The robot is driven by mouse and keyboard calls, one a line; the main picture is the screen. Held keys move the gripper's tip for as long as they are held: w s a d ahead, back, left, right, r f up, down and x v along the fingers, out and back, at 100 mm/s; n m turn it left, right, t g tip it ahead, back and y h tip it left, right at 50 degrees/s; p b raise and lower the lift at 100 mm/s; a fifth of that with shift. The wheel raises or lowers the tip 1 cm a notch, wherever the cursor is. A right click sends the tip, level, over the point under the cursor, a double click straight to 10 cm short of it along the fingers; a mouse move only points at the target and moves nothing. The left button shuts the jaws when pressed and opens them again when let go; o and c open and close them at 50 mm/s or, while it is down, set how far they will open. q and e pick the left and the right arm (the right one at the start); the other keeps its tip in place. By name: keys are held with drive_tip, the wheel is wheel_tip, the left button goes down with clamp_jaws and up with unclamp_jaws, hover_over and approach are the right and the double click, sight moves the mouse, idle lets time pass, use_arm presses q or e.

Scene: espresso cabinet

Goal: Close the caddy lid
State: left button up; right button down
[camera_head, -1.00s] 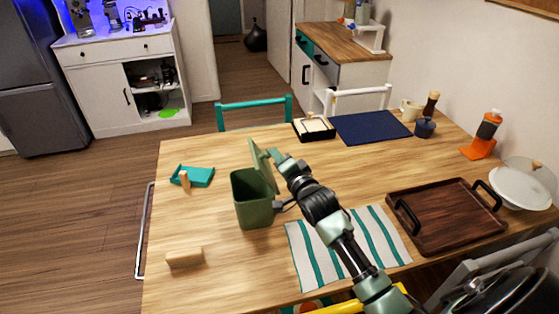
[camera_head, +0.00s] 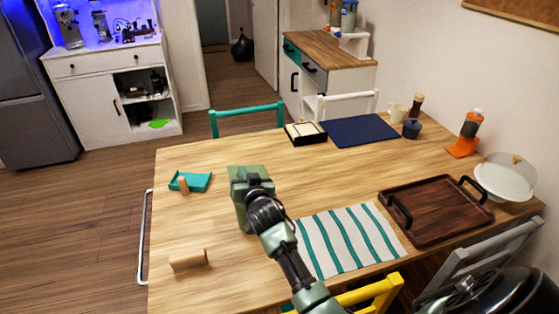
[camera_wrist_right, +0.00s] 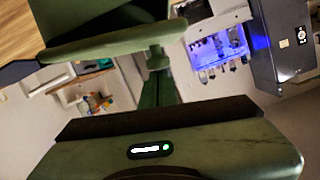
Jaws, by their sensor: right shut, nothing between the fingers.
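The green caddy (camera_head: 239,217) stands on the wooden table, left of the striped mat. Its pale green lid (camera_head: 246,170) shows low across the top, partly behind my right gripper (camera_head: 249,182). I cannot tell whether the lid is fully seated. In the right wrist view, which is upside down, the lid's edge (camera_wrist_right: 105,44) runs along the green caddy body (camera_wrist_right: 85,14). My right gripper's fingers (camera_wrist_right: 158,75) are shut and empty, reaching to the lid; contact is unclear. My left gripper is not in view.
A teal tray (camera_head: 198,181) and a wooden block (camera_head: 189,261) are to the left of the caddy. The striped mat (camera_head: 348,241) and dark tray (camera_head: 438,228) lie to the right. A black-and-cream box (camera_head: 305,138) stands behind. Bare table surrounds the caddy.

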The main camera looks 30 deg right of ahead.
drive_tip(key=shift+w+a+f+n+b, duration=0.15)
drive_tip(key=shift+a+f+n+b, duration=0.4)
drive_tip(key=shift+f, duration=0.2)
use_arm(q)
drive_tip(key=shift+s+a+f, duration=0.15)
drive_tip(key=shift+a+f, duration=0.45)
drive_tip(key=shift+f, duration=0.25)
use_arm(e)
drive_tip(key=shift+a+f+n+h, duration=0.1)
drive_tip(key=shift+f+n+h, duration=0.1)
drive_tip(key=shift+n+h, duration=0.1)
